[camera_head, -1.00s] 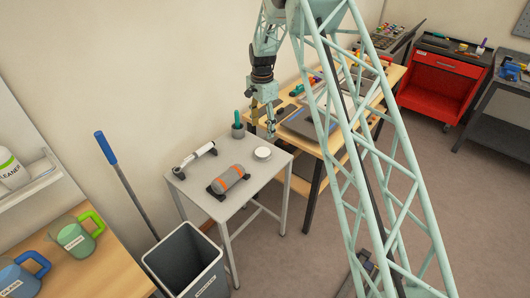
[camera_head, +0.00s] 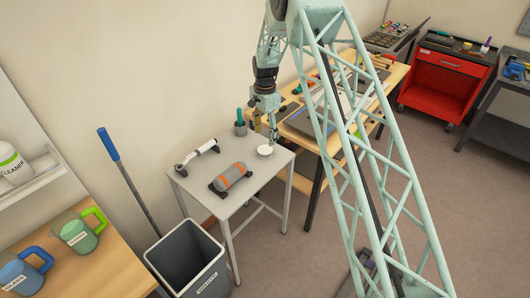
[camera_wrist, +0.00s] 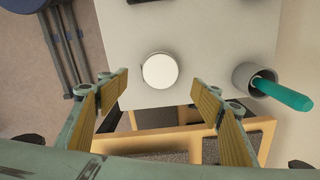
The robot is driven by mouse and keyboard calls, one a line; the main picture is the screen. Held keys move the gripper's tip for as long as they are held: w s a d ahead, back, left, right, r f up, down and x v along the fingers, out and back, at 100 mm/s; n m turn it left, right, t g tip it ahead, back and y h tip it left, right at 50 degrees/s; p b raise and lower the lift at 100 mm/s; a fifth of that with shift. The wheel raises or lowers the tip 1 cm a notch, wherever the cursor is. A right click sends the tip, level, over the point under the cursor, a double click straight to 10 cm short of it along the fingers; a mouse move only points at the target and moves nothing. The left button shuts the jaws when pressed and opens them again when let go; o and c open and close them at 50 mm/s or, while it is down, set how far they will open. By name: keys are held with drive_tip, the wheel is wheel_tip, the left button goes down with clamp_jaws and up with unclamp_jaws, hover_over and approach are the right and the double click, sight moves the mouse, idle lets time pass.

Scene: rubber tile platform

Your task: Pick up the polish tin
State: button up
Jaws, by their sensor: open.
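The polish tin is a small round white tin (camera_head: 265,151) on the far right corner of the small grey table (camera_head: 205,205). In the wrist view the tin (camera_wrist: 160,70) shows from above as a pale disc, ahead of the space between the fingertips. My gripper (camera_head: 272,132) hangs just above and beside the tin. In the wrist view my gripper (camera_wrist: 160,88) is open, with its two yellow-padded fingers wide apart and nothing between them. I cannot tell the exact height of the fingertips over the table.
A grey cup with a teal-handled tool (camera_head: 240,124) stands near the tin; the cup (camera_wrist: 245,76) is right of the fingers in the wrist view. An orange-grey roll (camera_head: 231,178) and a white tube on a holder (camera_head: 197,152) share the table. A wooden workbench (camera_head: 310,141) adjoins behind.

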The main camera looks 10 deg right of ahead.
sight(265, 149)
drive_tip(key=shift+f, duration=1.55)
drive_tip(key=shift+f, duration=0.15)
drive_tip(key=shift+f, duration=2.45)
drive_tip(key=shift+c, duration=0.4)
drive_tip(key=c, duration=1)
drive_tip(key=shift+w+r, duration=0.1)
drive_tip(key=shift+r, duration=0.15)
drive_tip(key=shift+r, duration=1.65)
drive_tip(key=s+a, duration=0.1)
drive_tip(key=s, duration=0.4)
drive_tip(key=s+a+r, duration=0.1)
drive_tip(key=s+a, duration=0.1)
drive_tip(key=s, duration=0.3)
drive_tip(key=s+a, duration=0.2)
drive_tip(key=s, duration=0.3)
drive_tip(key=shift+s+r+b, duration=0.1)
drive_tip(key=shift+r+b, duration=0.05)
drive_tip(key=shift+b, duration=0.25)
